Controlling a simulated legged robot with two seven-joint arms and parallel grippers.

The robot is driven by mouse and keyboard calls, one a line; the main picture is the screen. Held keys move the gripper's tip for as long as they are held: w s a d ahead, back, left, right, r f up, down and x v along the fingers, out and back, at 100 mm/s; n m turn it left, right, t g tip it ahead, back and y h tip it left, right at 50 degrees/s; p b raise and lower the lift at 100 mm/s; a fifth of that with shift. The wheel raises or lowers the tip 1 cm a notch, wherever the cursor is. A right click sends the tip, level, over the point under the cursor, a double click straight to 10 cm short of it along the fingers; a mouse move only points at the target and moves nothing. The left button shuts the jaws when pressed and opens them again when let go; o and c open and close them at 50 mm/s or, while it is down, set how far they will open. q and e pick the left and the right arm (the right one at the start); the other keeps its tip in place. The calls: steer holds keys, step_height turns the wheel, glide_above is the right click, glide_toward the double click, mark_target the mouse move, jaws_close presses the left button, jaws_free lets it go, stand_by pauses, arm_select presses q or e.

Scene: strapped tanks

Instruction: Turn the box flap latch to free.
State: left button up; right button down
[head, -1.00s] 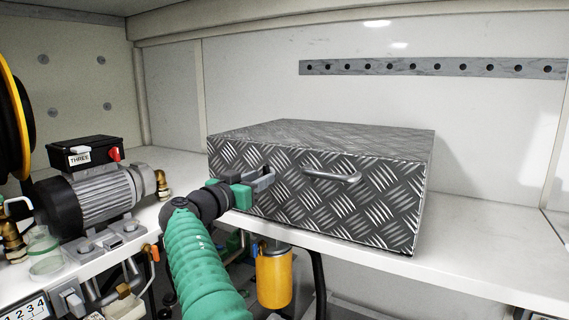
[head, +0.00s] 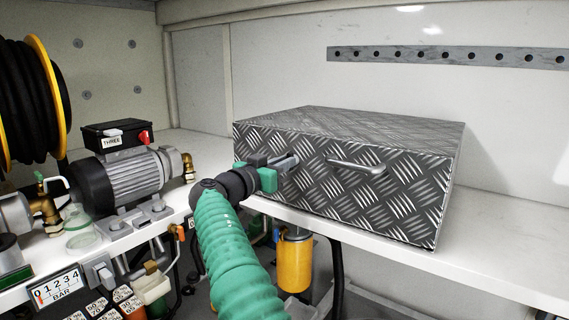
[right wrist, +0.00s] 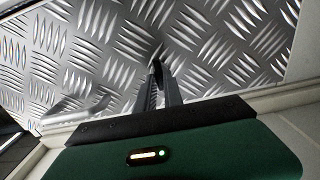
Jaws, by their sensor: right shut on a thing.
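A diamond-plate metal box (head: 340,185) sits on the white shelf, and its front also fills much of the right wrist view (right wrist: 210,45). A bar handle (head: 357,166) is on its front face. My right gripper (head: 284,164) is at the left part of the front face, left of the handle. It is shut on a small part there, taken to be the latch, which the fingers mostly hide. In the right wrist view the two fingers (right wrist: 158,92) are close together against the plate around a thin dark piece. The latch's angle cannot be made out. My left gripper is not in view.
A motor pump (head: 125,178) with a black switch box (head: 115,135) stands left of my right arm. A hose reel (head: 35,100) is at the far left. An orange canister (head: 294,262) hangs below the shelf (head: 500,245). The shelf right of the box is clear.

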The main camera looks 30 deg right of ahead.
steer(key=shift+r, duration=0.1)
steer(key=shift+n, duration=0.4)
steer(key=n+p, duration=0.1)
steer(key=n, duration=1.6)
steer(key=shift+w, duration=0.2)
stand_by(0.3)
steer(key=c, duration=1.9)
jaws_free()
steer(key=o, duration=0.4)
steer(key=shift+w+d+f, duration=0.1)
steer(key=shift+w+f, duration=0.1)
steer(key=shift+f, duration=0.05)
steer(key=shift+o, duration=0.2)
steer(key=shift+w+d+f, duration=0.15)
steer(key=shift+d+f, duration=0.05)
